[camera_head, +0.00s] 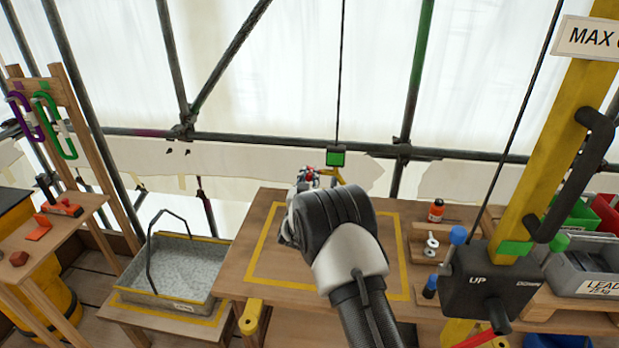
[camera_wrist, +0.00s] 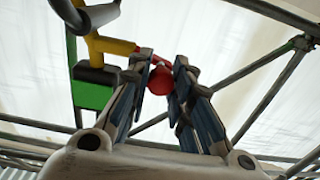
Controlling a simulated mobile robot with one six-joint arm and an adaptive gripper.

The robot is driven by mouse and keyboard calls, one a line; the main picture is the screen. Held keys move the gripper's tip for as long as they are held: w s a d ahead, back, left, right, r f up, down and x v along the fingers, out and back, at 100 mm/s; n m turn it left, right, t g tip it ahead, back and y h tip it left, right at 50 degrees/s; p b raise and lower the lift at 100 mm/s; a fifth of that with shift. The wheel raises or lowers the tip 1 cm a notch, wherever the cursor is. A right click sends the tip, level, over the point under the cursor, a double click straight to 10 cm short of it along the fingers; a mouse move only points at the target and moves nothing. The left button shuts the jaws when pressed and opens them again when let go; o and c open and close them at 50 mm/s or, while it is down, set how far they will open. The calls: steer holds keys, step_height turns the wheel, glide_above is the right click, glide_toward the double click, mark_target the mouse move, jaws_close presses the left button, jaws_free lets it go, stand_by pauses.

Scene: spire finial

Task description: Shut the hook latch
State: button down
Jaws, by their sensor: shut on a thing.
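The yellow hook (camera_head: 335,174) hangs under a green and black block (camera_head: 336,156) on a cable, behind and above the bench. In the wrist view, the hook's yellow part (camera_wrist: 112,45) and the block (camera_wrist: 92,92) are at the left. My gripper (camera_head: 303,179) is at the hook's left, partly hidden by my own wrist. In the wrist view, its two fingers (camera_wrist: 163,68) are shut on a round red knob (camera_wrist: 160,81), which appears to belong to the hook's latch. A red bar runs from the knob toward the yellow part. Whether the latch touches the hook tip cannot be told.
A bench (camera_head: 238,288) with a yellow taped square lies below. A grey tray (camera_head: 182,268) with a raised handle is left. Scaffold tubes cross behind.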

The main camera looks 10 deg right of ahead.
steer(key=shift+f, duration=0.1)
steer(key=n, duration=0.1)
steer(key=f+n+b, duration=0.1)
steer(key=n, duration=0.1)
steer(key=n+b, duration=0.1)
steer(key=shift+a+f+n, duration=0.1)
steer(key=shift+f+n, duration=0.15)
steer(key=shift+n, duration=0.05)
steer(key=shift+s+d+f+n+b, duration=0.15)
steer(key=shift+d+f+n+b, duration=0.3)
steer(key=shift+n, duration=2)
steer(key=shift+s+d+f+n+b, duration=0.2)
steer(key=shift+d+f+n, duration=0.45)
steer(key=shift+n, duration=1.75)
steer(key=shift+s+d+f+n+b, duration=0.15)
steer(key=shift+d+f+n+b, duration=0.3)
steer(key=shift+n, duration=2)
steer(key=shift+f, duration=0.2)
steer(key=c, duration=1.4)
jaws_free()
